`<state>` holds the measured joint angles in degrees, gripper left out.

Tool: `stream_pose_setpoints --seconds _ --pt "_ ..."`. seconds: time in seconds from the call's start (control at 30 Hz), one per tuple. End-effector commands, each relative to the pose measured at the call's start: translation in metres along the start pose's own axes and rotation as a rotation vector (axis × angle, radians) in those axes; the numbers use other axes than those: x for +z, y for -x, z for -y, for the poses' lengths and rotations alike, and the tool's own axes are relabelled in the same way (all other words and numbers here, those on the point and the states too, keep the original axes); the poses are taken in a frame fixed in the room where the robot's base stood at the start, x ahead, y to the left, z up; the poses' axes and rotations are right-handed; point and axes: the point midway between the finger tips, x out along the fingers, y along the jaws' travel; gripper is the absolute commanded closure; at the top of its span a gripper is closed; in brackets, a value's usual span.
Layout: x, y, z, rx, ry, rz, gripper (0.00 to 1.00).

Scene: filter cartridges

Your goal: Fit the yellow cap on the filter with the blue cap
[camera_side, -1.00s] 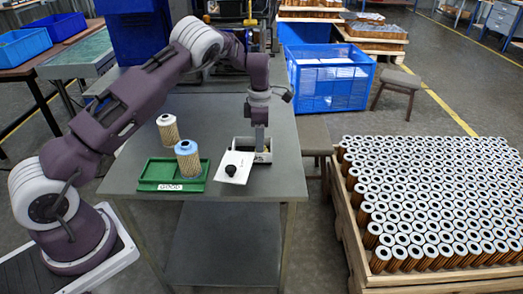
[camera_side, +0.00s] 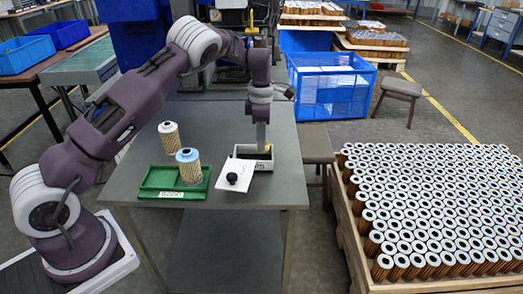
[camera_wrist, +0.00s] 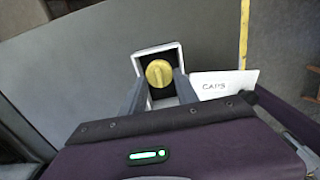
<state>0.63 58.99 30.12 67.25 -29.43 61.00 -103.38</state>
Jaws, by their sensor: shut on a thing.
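The filter with the blue cap (camera_side: 188,170) stands upright on the right part of a green tray (camera_side: 148,193) in the side view. The yellow cap (camera_wrist: 159,73) is round with a raised bar across its top. It shows in the wrist view over the dark inside of a small white box (camera_wrist: 174,47). My gripper (camera_side: 262,146) points down at this box, to the right of the filter. It is shut on the yellow cap, with one finger on each side. The cap's underside is hidden.
A second filter with a pale top (camera_side: 169,137) stands behind the tray. The grey table (camera_side: 220,120) is bare behind these.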

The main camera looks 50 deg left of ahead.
Motion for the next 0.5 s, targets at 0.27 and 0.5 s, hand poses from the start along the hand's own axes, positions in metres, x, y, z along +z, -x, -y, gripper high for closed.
stream_pose_setpoints --seconds 0.27,0.5 --pt "-0.013 0.052 -0.002 0.004 0.007 -0.001 0.9" --pt "-0.107 0.082 0.011 0.016 0.035 -0.009 0.9"
